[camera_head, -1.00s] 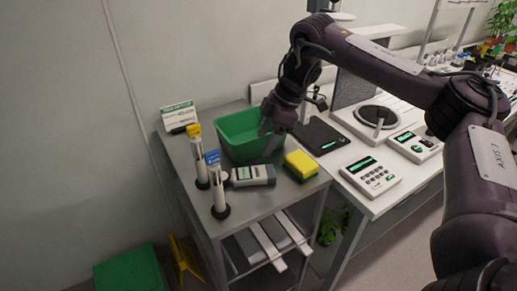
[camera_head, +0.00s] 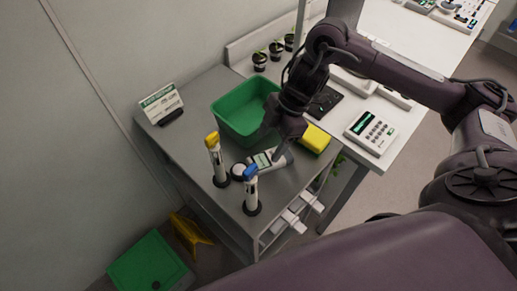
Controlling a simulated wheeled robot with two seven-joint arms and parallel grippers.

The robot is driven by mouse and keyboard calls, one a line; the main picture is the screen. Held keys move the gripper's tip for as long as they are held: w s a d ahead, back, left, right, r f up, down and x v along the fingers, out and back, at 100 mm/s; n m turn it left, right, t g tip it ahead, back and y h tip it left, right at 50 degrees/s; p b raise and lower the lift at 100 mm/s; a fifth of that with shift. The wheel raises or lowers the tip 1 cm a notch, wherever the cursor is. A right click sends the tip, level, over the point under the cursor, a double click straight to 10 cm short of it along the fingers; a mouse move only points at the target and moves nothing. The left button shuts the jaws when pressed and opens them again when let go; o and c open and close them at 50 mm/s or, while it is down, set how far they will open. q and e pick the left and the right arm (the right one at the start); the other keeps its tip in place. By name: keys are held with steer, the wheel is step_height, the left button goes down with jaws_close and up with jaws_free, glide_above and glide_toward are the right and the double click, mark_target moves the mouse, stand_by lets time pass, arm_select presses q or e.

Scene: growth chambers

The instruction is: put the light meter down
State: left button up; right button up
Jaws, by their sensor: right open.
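The light meter (camera_head: 262,161), a pale handheld device with a small dark display, lies on the grey metal table, between two upright tubes and the yellow sponge. My right gripper (camera_head: 281,152) points down at the meter's right end, with its fingertips close to it. It is open; whether the fingers touch the meter cannot be told, as the gripper covers part of that end. My left gripper is not in view.
A green bin (camera_head: 240,116) stands behind the meter. A yellow-capped tube (camera_head: 215,162) and a blue-capped tube (camera_head: 251,192) stand close by. A yellow sponge (camera_head: 315,139) is right of the gripper. A sign (camera_head: 161,103) stands back left; the table's left part is clear.

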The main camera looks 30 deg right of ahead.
mark_target(259, 162)
steer(key=shift+s+a+f, duration=0.1)
steer(key=shift+a+f, duration=0.05)
steer(key=shift+f, duration=0.3)
steer(key=x, duration=0.2)
steer(key=shift+s+a+f, duration=0.1)
steer(key=shift+f, duration=0.2)
steer(key=x, duration=0.3)
steer(key=shift+w+a+f, duration=0.1)
steer(key=shift+w+f, duration=0.1)
steer(key=shift+w, duration=0.05)
steer(key=shift+f, duration=0.3)
steer(key=c, duration=1)
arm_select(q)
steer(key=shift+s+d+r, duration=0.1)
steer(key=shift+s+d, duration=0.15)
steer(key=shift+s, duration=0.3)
arm_select(e)
steer(key=shift+o, duration=0.2)
steer(key=shift+r, duration=0.15)
